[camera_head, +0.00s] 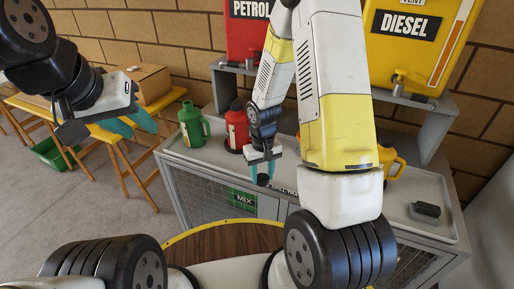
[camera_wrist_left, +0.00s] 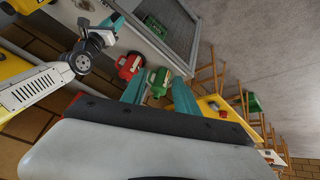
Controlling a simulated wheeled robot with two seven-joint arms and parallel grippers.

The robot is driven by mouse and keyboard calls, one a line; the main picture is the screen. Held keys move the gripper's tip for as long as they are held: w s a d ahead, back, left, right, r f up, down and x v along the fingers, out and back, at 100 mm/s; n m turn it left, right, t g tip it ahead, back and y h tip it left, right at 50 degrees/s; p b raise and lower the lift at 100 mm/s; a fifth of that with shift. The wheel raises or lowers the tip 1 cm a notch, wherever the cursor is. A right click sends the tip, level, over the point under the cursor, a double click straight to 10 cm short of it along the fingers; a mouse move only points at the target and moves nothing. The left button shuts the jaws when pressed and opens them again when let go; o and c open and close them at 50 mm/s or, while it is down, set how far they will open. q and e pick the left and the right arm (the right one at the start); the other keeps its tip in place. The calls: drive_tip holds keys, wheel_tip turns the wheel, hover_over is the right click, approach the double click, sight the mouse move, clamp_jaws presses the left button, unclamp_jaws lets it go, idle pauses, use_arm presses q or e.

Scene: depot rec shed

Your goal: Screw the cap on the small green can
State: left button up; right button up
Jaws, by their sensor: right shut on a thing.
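The small green can (camera_head: 194,126) stands upright at the left end of the metal bench; in the left wrist view (camera_wrist_left: 158,82) it shows beyond my left fingers, apart from them. My left gripper (camera_head: 115,143) is open and empty, in the air left of the can. My right gripper (camera_head: 262,162) is shut on a small dark round thing (camera_head: 263,180), which looks like the cap, above the bench's front edge, right of the green can. The exact shape of the cap is too small to tell.
A red can (camera_head: 236,130) stands just right of the green can. A yellow can (camera_head: 392,163), partly hidden by my right arm, and a dark block (camera_head: 427,210) are further right. Red petrol and yellow diesel (camera_head: 418,40) tanks stand behind. A cardboard box (camera_head: 150,82) sits on a yellow table.

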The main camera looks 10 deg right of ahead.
drive_tip(key=s, duration=0.1)
drive_tip(key=s+a, duration=0.1)
drive_tip(key=s, duration=0.3)
drive_tip(key=shift+a+r, duration=0.3)
